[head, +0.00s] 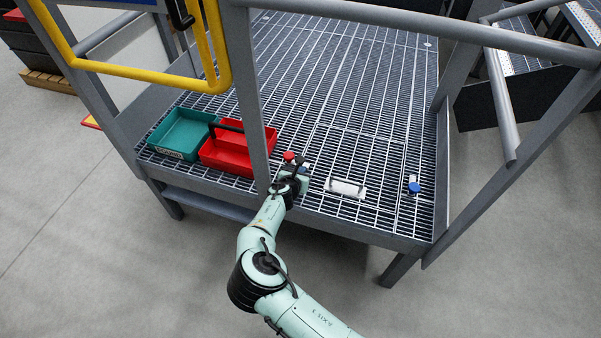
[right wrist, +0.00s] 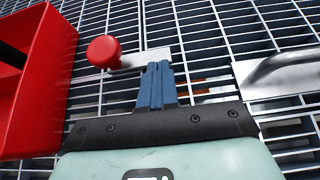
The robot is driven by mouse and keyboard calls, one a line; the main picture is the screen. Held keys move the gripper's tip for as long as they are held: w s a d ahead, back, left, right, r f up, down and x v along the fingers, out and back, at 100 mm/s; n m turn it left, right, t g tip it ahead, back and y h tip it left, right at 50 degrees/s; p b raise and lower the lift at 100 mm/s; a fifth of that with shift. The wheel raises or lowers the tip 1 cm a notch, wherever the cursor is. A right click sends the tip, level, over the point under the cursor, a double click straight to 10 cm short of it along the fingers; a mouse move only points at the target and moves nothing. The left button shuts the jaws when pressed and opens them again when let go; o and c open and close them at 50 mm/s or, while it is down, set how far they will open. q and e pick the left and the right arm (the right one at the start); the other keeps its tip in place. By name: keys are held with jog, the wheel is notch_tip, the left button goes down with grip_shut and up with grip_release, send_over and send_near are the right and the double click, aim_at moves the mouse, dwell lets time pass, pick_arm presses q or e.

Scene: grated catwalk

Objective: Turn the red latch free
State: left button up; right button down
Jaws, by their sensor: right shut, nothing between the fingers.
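The red latch shows as a round red knob (head: 289,156) on the grating near its front edge. In the right wrist view the red knob (right wrist: 103,51) sits at the left end of a pale metal bar. My right gripper (head: 303,165) is low over the grating just right of the knob. Its blue fingers (right wrist: 158,68) are shut and empty, with their tips over or against the bar's right part; I cannot tell whether they touch it. My left gripper is in neither view.
A red tote (head: 226,150) with a dark handle and a teal bin (head: 181,134) stand left of the latch. Right of it are a metal handle plate (head: 346,188) and a blue knob (head: 414,187). A grey post (head: 249,95) rises close to my arm. The grating behind is clear.

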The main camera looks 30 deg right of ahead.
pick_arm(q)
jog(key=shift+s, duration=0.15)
pick_arm(e)
jog(key=shift+w+d, duration=0.1)
jog(key=shift+d, duration=0.05)
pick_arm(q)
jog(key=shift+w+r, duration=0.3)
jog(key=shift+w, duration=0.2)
pick_arm(e)
jog(key=shift+d+n+t, duration=0.25)
jog(key=shift+n+t, duration=0.05)
jog(key=shift+n, duration=0.1)
pick_arm(q)
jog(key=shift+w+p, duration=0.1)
jog(key=shift+p, duration=0.2)
pick_arm(e)
jog(key=shift+y, duration=0.3)
